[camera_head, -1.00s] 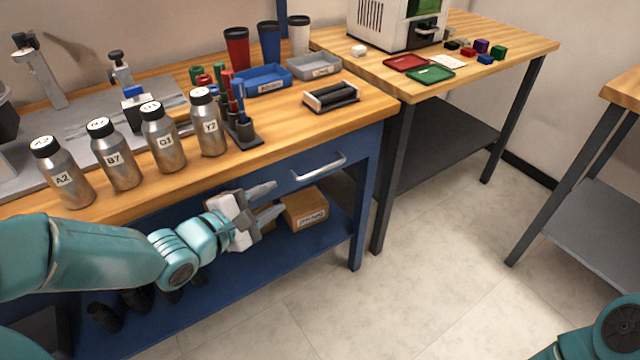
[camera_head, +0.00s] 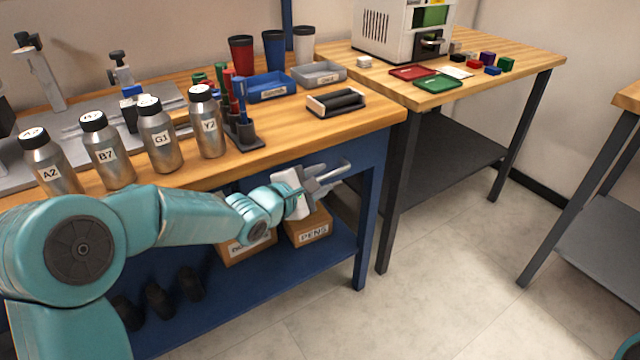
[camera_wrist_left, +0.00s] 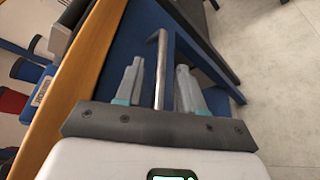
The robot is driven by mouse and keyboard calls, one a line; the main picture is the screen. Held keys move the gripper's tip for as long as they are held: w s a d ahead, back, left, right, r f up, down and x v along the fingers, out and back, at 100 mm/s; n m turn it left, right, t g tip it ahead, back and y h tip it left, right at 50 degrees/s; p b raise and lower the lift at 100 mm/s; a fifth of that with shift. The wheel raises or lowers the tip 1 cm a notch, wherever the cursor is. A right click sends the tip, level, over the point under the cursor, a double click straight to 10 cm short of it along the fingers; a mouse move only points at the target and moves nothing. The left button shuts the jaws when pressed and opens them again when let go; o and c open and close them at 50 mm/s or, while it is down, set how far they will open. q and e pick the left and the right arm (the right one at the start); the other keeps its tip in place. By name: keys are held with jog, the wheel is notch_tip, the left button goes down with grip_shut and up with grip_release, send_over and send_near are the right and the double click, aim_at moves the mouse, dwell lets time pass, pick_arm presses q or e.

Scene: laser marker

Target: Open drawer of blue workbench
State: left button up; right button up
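The blue workbench (camera_head: 372,200) has a wooden top. Its blue drawer front (camera_head: 358,155) sits under the top's right end and appears shut. My left gripper (camera_head: 342,174) is in front of the drawer, at the height of its metal handle. In the left wrist view, the handle (camera_wrist_left: 160,68) is a grey bar between the two parted fingers of the gripper (camera_wrist_left: 159,84). In the head view the gripper hides most of the handle. My right gripper is out of view.
Steel bottles (camera_head: 160,137), a blue tray (camera_head: 268,88) and a black-topped holder (camera_head: 336,101) stand on the benchtop. Cardboard boxes (camera_head: 308,232) sit on the lower shelf below my left gripper. The floor (camera_head: 440,270) in front is clear.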

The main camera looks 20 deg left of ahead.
pick_arm(q)
jog(key=shift+w+d, duration=0.1)
jog(key=shift+w, duration=0.25)
grip_shut()
jog(key=shift+s+d+f, duration=0.1)
jog(key=shift+d, duration=0.05)
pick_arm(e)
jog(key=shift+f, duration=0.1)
